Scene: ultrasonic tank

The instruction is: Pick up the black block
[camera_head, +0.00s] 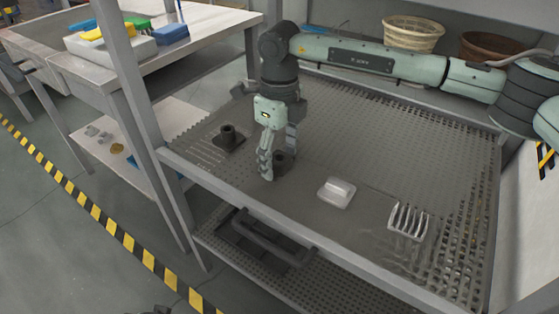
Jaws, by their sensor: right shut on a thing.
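My right gripper (278,168) points down over the perforated shelf (320,120), its arm reaching in from the right. It is shut on a dark object, the black block (282,158), which is partly hidden behind the near finger. The block is low, at or just above the shelf surface; I cannot tell if it touches. A second dark part (229,137), a short upright cylinder on a flat square base, stands to the left of the gripper. My left gripper is not in view.
A pale metal block (337,192) and a ribbed metal part (408,220) lie to the right on the shelf. Two baskets (413,33) (492,46) stand behind my arm. A grey post (130,95) rises at the left. A black handled item (265,240) is on the lower shelf.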

